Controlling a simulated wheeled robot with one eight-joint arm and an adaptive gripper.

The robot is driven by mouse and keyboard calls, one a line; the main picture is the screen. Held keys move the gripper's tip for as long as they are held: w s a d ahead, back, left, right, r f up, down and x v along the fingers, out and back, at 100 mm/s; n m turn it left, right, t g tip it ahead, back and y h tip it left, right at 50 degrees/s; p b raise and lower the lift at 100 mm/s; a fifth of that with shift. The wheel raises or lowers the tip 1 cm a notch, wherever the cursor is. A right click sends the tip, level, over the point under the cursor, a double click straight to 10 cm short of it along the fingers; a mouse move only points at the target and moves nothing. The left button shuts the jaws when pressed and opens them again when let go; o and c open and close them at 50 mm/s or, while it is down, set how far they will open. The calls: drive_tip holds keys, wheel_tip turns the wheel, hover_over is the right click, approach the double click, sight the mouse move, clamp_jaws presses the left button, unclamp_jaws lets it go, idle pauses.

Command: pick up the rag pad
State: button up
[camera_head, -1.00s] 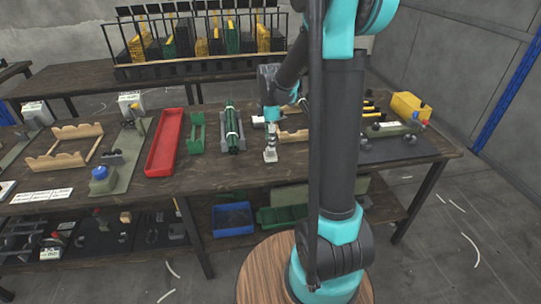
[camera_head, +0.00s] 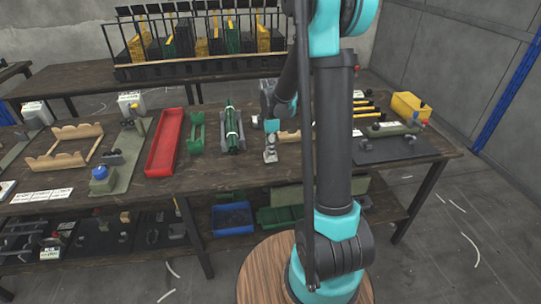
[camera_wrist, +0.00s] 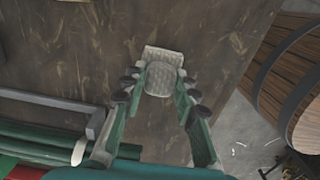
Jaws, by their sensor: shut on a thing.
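The rag pad (camera_wrist: 164,54) is a pale grey, textured piece at the top centre of the wrist view. My gripper (camera_wrist: 159,82) has its two green, dark-knuckled fingers closed on it from both sides. The pad's near part sits between the fingertips. In the head view my gripper (camera_head: 270,152) points down over the front part of the table, right of the green cylinder in its grey cradle. The pad is too small there to make out clearly. I cannot tell whether it touches the tabletop.
The wooden table (camera_head: 200,182) has bare room in front of the gripper. A grey cradle with a green cylinder (camera_head: 232,135) and a red tray (camera_head: 165,143) stand to the left.

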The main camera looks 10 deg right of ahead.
clamp_jaws()
drive_tip(key=shift+r, duration=0.15)
wheel_tip(320, 180, up, 20)
idle(0.3)
